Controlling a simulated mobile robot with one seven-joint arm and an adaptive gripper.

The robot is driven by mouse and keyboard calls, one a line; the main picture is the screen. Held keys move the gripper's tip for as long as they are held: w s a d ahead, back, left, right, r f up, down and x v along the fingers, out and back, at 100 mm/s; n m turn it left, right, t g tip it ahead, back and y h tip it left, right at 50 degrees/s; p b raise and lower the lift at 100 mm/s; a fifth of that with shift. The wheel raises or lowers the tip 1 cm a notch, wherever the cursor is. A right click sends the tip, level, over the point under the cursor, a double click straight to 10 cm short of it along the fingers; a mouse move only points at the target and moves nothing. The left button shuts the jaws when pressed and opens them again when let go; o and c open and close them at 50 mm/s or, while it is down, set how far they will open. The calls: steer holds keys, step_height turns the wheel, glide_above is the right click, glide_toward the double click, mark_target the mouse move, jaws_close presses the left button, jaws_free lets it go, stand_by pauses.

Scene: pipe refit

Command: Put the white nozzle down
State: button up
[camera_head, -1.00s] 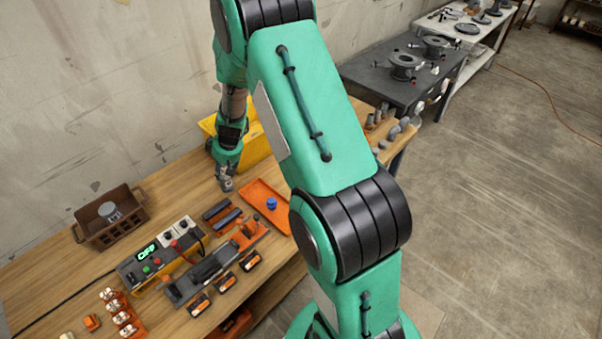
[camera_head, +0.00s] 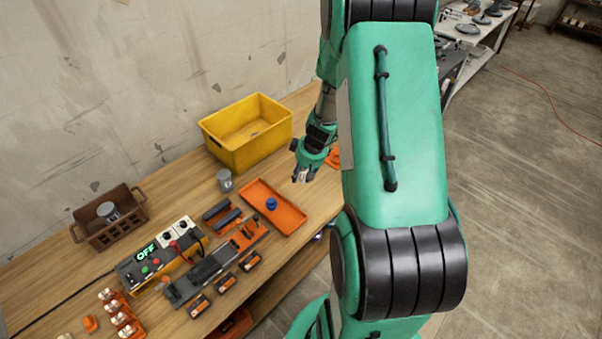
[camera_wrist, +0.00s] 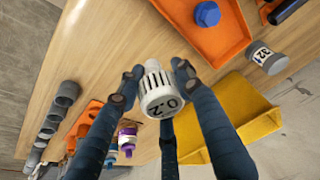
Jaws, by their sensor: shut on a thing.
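The white nozzle (camera_wrist: 155,90) has a slotted top and dark "0.2" lettering. It sits between the fingers of my gripper (camera_wrist: 154,88) in the wrist view, and the fingers are shut on it. In the head view my gripper (camera_head: 304,174) hangs at the right of the orange tray, above the table; the nozzle is too small there to make out clearly. The orange tray (camera_head: 290,214) holds a blue cap (camera_head: 271,203).
A yellow bin (camera_head: 232,151) stands at the back, with a grey cylinder (camera_head: 225,183) beside it. A brown crate (camera_head: 90,236) and a control box (camera_head: 130,272) lie left. Grey pipe fittings (camera_wrist: 50,122) line one table edge. Bare wood (camera_wrist: 100,50) shows near the tray.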

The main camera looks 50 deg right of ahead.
steer(key=shift+s+d, duration=0.25)
steer(key=shift+s, duration=0.3)
steer(key=shift+s+d, duration=0.25)
steer(key=shift+s, duration=0.25)
steer(key=shift+f, duration=2.55)
steer(key=shift+w, duration=0.1)
steer(key=w+d, duration=0.3)
steer(key=w, duration=0.1)
steer(key=w+d+f, duration=0.1)
steer(key=w+d, duration=0.2)
steer(key=w, duration=0.1)
steer(key=w+d+p, duration=0.1)
steer(key=w+d, duration=0.2)
steer(key=w, duration=0.1)
steer(key=shift+w+d+f, duration=0.25)
steer(key=shift+w+d, duration=0.05)
steer(key=shift+w, duration=0.05)
steer(key=shift+f, duration=0.1)
steer(key=shift+f, duration=1.65)
steer(key=shift+f+b, duration=0.15)
steer(key=shift+b, duration=0.25)
